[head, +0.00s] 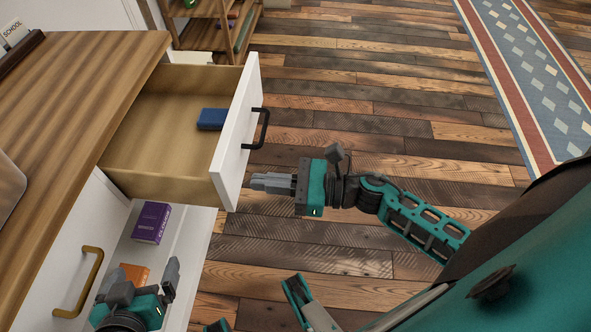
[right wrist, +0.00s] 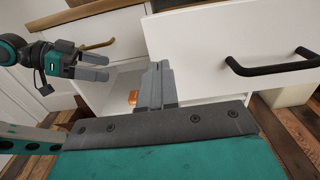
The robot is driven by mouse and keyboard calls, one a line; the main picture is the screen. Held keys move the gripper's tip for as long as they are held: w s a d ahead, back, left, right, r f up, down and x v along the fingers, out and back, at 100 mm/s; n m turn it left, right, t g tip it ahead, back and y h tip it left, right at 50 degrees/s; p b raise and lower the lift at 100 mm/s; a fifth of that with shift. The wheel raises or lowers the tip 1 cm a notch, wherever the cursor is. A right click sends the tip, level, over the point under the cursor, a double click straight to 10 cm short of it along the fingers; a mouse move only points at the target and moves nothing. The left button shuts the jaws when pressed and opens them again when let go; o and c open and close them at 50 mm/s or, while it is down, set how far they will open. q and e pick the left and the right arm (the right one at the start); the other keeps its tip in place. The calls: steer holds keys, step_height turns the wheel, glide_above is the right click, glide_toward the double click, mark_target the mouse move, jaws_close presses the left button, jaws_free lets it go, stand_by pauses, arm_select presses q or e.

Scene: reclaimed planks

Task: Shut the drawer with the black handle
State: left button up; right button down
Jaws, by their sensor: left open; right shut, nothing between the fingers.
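The drawer with the black handle (head: 240,130) is pulled out from under the wooden top, with a blue box (head: 211,119) inside. Its black handle (head: 261,130) is on the white front. It also shows in the right wrist view (right wrist: 272,68). My right gripper (head: 256,182) is shut and empty, its fingertips at the lower near end of the drawer front. In the right wrist view the fingers (right wrist: 161,85) overlap the front's left edge; I cannot tell if they touch it. My left gripper (head: 146,272) is open and empty, low by the white cabinet.
A white front with a gold handle (head: 80,283) is beside my left gripper. Below the drawer, a white open space holds a purple box (head: 151,222) and an orange box (head: 134,273). A shelf (head: 243,30) stands behind. The plank floor at right is clear, with a patterned rug (head: 540,75) beyond.

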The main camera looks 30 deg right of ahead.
mark_target(227, 180)
arm_select(q)
steer(key=shift+s, duration=0.15)
arm_select(e)
steer(key=shift+x, duration=2.15)
arm_select(q)
steer(key=shift+a+f, duration=0.15)
arm_select(e)
steer(key=shift+a, duration=0.1)
steer(key=shift+w+a, duration=0.2)
steer(key=shift+a, duration=0.05)
steer(key=b+x, duration=0.3)
steer(key=x, duration=1)
steer(key=shift+w+a, duration=0.1)
steer(key=b+x, duration=0.2)
steer(key=x, duration=0.7)
steer(key=shift+w+a+f+b, duration=0.1)
steer(key=shift+b, duration=0.3)
steer(key=shift+w+a, duration=0.25)
steer(key=shift+a, duration=0.1)
arm_select(q)
steer(key=f, duration=0.1)
steer(key=w+f, duration=0.1)
steer(key=f, duration=0.1)
steer(key=shift+w+a+f, duration=0.15)
steer(key=shift+w+f, duration=0.05)
steer(key=shift+w, duration=0.2)
arm_select(e)
steer(key=shift+r, duration=0.2)
steer(key=shift+r, duration=0.1)
